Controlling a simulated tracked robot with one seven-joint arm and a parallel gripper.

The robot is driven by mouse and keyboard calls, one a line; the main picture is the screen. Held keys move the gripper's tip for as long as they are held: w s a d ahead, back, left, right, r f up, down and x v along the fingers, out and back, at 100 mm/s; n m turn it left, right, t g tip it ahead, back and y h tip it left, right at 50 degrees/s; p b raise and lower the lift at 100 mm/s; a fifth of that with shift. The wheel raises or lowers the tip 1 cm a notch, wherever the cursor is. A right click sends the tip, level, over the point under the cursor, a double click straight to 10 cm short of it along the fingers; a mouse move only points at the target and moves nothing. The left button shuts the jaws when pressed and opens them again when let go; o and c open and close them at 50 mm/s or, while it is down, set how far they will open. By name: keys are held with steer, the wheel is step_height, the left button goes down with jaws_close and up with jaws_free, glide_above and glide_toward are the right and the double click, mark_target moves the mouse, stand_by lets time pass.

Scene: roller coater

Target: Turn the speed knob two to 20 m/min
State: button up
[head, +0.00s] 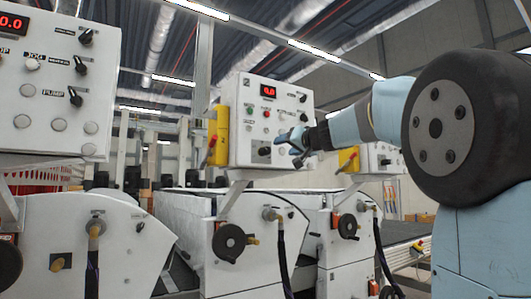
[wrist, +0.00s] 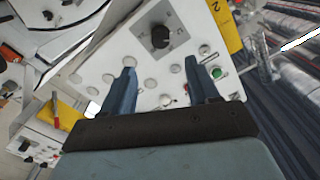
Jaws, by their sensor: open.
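The control panel marked 2 is a tilted white box (head: 240,130) in the middle of the head view, with a red display (head: 268,91) that appears to read 0.0. A black knob (head: 264,151) sits low on its face. My gripper (wrist: 161,68) is open and empty there. The knob lies beyond its fingertips, roughly centred between them and apart from both. In the head view my gripper (head: 290,147) is in front of the panel's lower right part, right of the knob.
A yellow box (head: 218,135) is fixed to the panel's left side. Another white panel (head: 55,80) stands close at the left, and a third (head: 380,160) behind my arm. White roller machines with handwheels (head: 229,242) and hoses stand below.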

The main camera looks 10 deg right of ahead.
mark_target(268, 151)
steer(key=x, duration=1.2)
steer(key=shift+w+a+f, duration=0.1)
steer(key=shift+w+a, duration=0.05)
steer(key=shift+w, duration=0.25)
steer(key=c, duration=1)
